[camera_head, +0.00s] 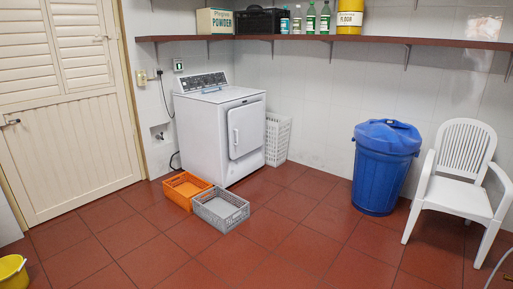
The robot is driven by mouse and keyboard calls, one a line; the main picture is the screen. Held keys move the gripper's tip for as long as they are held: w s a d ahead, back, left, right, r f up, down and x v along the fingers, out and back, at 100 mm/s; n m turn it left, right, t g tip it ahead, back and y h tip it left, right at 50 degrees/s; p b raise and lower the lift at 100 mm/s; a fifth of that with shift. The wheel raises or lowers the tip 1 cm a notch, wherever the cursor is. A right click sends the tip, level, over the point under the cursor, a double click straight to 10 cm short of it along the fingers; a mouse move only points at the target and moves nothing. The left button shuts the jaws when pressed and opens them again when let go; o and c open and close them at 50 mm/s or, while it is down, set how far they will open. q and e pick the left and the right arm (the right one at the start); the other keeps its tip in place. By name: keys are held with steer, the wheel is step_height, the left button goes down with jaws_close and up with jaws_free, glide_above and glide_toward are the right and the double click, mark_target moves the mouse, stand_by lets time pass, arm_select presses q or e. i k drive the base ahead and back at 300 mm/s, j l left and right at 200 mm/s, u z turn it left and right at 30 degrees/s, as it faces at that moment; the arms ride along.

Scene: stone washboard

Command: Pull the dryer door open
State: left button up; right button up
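The white dryer (204,133) stands against the back wall, left of the middle in the head view. Its control panel is on top at the back. The dryer door (246,130) is on the side facing right and front, and it looks shut. A vertical handle (236,137) sits near the door's left edge. Neither of my grippers shows in this view.
An orange crate (173,191) and a grey crate (207,219) lie on the floor in front of the dryer. A white basket (284,139) stands right of it. A blue bin (373,182) and white chair (452,203) are at right.

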mark_target(245, 123)
steer(key=i, duration=2.85)
